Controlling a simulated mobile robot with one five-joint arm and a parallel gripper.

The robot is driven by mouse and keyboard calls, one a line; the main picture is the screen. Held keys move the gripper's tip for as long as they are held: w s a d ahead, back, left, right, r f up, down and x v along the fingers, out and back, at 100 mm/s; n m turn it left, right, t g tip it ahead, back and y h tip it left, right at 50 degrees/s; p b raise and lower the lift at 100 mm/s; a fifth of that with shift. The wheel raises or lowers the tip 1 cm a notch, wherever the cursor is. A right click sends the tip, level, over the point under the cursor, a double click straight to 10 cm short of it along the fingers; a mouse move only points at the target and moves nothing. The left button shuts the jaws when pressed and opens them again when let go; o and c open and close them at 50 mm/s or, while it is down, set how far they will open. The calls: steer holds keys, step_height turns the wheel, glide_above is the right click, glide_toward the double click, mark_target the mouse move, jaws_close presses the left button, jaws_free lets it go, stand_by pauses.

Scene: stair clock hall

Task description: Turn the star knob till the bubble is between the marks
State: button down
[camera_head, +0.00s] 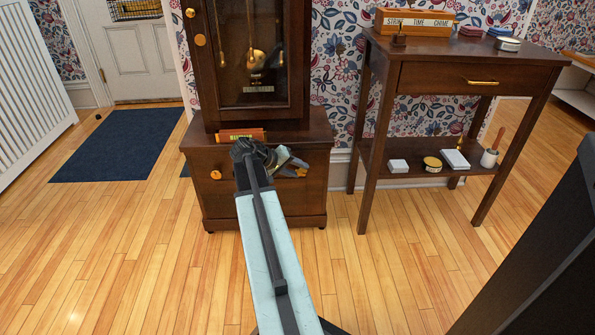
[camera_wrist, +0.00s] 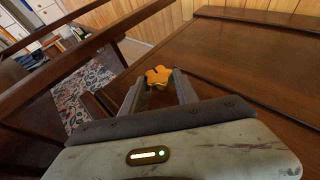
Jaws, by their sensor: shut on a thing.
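The orange star knob (camera_wrist: 158,77) shows in the wrist view between the two fingertips of my gripper (camera_wrist: 160,84). The jaws are shut on it. In the head view my gripper (camera_head: 297,168) is at the right side of the front of the clock's dark wooden base (camera_head: 242,200), and it largely hides the knob there. A similar orange knob (camera_head: 216,175) sits at the left of the same front. A level (camera_head: 241,135) with a yellow face and reddish body lies on the base ledge. Its bubble and marks are too small to read.
The tall clock case (camera_head: 250,55) stands on the base, with a pendulum behind its door. A dark side table (camera_head: 425,75) stands to the right, with boxes on top and small items on its shelf. A blue mat (camera_head: 118,145) lies left. The wooden floor in front is clear.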

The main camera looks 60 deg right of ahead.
steer(key=c, duration=0.9)
jaws_free()
steer(key=shift+c, duration=0.2)
steer(key=p+v, duration=0.5)
steer(key=v, duration=0.2)
steer(key=shift+a+r, duration=0.25)
steer(key=shift+a, duration=0.05)
steer(key=shift+w, duration=0.1)
